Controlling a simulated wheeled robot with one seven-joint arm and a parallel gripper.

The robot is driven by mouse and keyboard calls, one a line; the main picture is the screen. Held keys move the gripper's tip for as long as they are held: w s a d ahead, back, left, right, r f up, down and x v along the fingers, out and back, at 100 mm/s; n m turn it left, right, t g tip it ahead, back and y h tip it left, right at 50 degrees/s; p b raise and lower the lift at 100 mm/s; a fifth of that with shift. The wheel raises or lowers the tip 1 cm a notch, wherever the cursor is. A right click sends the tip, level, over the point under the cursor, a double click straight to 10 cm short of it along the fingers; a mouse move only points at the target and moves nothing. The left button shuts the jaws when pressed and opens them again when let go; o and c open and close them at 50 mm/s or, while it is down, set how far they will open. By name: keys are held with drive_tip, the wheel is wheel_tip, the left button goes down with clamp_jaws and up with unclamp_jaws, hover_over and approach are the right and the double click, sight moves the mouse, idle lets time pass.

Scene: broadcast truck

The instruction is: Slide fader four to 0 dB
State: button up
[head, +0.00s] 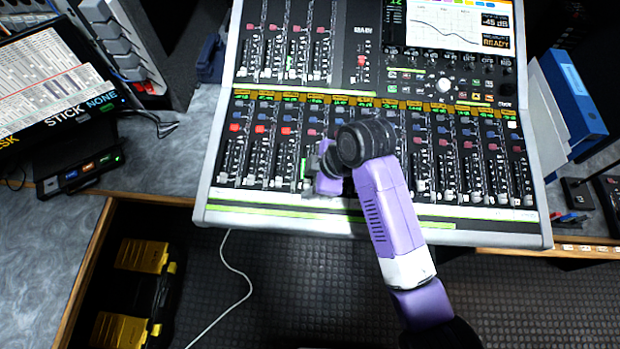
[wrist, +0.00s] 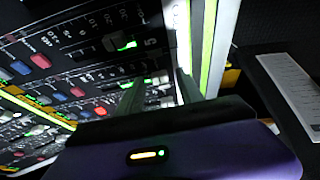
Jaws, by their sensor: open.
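The mixing console (head: 212,185) carries a lower bank of several faders. My gripper (head: 318,182) is low over the left-middle part of this bank, in the region of the fourth and fifth strips. In the wrist view my open gripper (wrist: 160,95) shows two fingers reaching down to the panel. A dark fader cap with a green light, fader five (wrist: 118,43), sits beside a printed 5, beyond the fingers. The strip below it in that view, which looks like fader four (wrist: 147,81), has a green light near the fingertips. Its cap is partly hidden, and I cannot tell whether a finger touches it.
Red and blue buttons (wrist: 40,60) lie beyond the faders. An upper fader bank (head: 290,45) and a screen (head: 460,25) are farther back. Neighbouring faders stand close on both sides.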

clamp_jaws()
idle(1.4)
